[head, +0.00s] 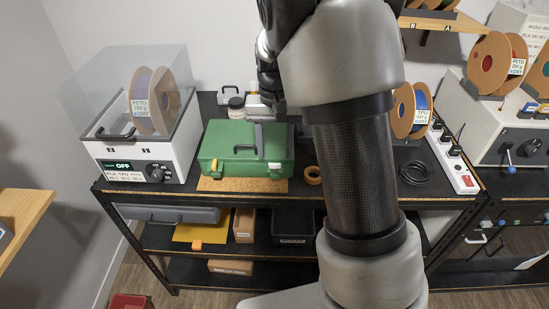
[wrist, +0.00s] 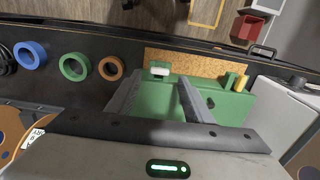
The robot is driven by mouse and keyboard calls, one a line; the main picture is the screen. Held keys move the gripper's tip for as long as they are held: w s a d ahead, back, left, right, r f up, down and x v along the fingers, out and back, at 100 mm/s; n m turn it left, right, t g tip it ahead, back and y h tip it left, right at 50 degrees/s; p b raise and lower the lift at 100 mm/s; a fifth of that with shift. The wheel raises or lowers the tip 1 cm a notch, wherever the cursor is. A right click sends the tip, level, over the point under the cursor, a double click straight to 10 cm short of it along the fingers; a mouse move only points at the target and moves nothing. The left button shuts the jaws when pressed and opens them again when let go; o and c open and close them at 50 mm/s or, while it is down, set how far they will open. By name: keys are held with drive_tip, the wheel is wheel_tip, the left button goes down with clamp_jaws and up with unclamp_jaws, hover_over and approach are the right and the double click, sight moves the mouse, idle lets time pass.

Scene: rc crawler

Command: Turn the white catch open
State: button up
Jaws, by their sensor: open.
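A green case (head: 226,140) stands closed on the black bench; it fills the middle of the wrist view (wrist: 160,105). The white catch (head: 274,168) is on the right of its front face. In the wrist view the white catch (wrist: 160,71) appears just past the fingertips, between their lines, with no finger touching it. A yellow catch (wrist: 238,82) is on the case's other front end, also in the head view (head: 213,166). My gripper (wrist: 162,80) is open and empty over the case. In the head view, my arm partly hides my gripper (head: 259,150).
A cork mat (head: 240,186) lies under the case's front. Orange tape (head: 312,175) lies right of it; green (wrist: 75,67) and blue (wrist: 30,55) rolls show too. A filament dryer (head: 150,150) stands left. A power strip (head: 455,165) lies far right.

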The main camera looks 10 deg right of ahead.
sight(274, 163)
drive_tip(key=shift+f, duration=2)
drive_tip(key=c, duration=1)
drive_tip(key=shift+r+m+p, duration=0.15)
drive_tip(key=shift+m+p, duration=0.3)
drive_tip(key=shift+m, duration=0.65)
drive_tip(key=shift+c, duration=0.2)
drive_tip(key=shift+m, duration=1.2)
drive_tip(key=o, duration=1)
drive_tip(key=shift+o, duration=0.2)
